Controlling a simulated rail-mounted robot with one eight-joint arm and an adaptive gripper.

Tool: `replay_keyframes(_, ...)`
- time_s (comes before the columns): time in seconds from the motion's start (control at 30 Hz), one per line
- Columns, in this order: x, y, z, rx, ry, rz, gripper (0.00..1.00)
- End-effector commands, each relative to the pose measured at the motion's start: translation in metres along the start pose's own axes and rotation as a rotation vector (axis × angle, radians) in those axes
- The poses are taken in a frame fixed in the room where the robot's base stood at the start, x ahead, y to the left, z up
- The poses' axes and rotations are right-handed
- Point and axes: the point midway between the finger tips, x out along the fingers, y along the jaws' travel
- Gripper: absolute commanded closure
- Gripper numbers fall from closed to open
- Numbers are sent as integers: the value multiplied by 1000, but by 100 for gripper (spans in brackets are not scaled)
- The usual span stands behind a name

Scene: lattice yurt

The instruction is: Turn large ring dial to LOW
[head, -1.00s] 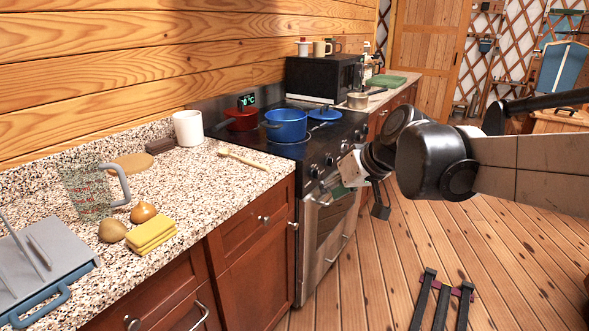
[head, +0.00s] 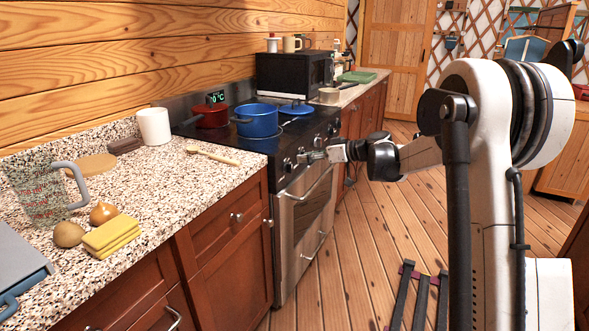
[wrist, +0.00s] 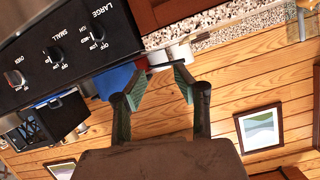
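In the head view my gripper (head: 314,156) is at the stove's (head: 300,205) front, close to the control panel; the knobs there are small and partly hidden.
The oven handle (head: 305,185) sticks out below the panel. The speckled counter (head: 180,180) holds a wooden spoon (head: 212,155). The floor before the stove is open.

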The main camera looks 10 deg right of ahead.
Motion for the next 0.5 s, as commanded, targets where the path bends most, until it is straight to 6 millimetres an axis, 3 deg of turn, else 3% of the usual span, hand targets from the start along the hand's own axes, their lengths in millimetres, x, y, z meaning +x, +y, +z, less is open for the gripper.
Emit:
replay_keyframes(0.03,5,17,9,-16,28,-8,71)
replay_keyframes(0.3,20,87,46,-129,195,-42,71)
replay_keyframes(0.5,22,121,72,-195,292,-49,71)
